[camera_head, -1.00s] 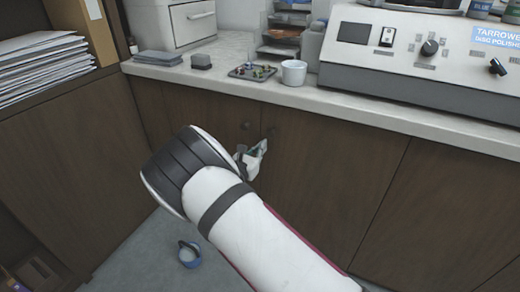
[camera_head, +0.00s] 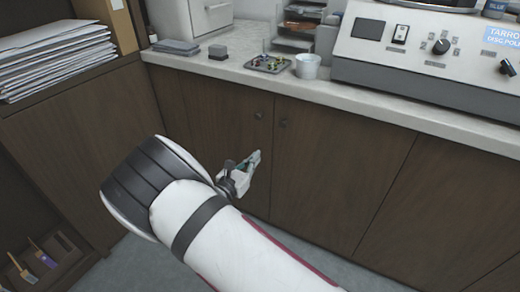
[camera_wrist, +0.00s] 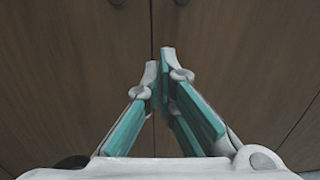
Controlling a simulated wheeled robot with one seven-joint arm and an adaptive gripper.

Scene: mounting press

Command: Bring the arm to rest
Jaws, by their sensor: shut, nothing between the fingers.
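My gripper (camera_head: 254,160) is in front of the brown cabinet doors (camera_head: 330,160), below the counter's front edge. In the wrist view my gripper (camera_wrist: 159,70) has its two teal-lined fingers meeting at the tips, with nothing between them. Behind the fingertips the wrist view shows the cabinet doors (camera_wrist: 230,60) and the dark seam between them. My white arm, with a dark band, reaches up from the bottom of the head view. Whether the fingertips touch the doors cannot be told.
The pale counter (camera_head: 400,112) carries a white cup (camera_head: 307,67), a tray of small parts (camera_head: 268,64) and a control-panel machine (camera_head: 430,50). A shelf of stacked papers (camera_head: 50,60) stands at left. Brushes (camera_head: 30,262) sit in a low bin. The floor is partly visible.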

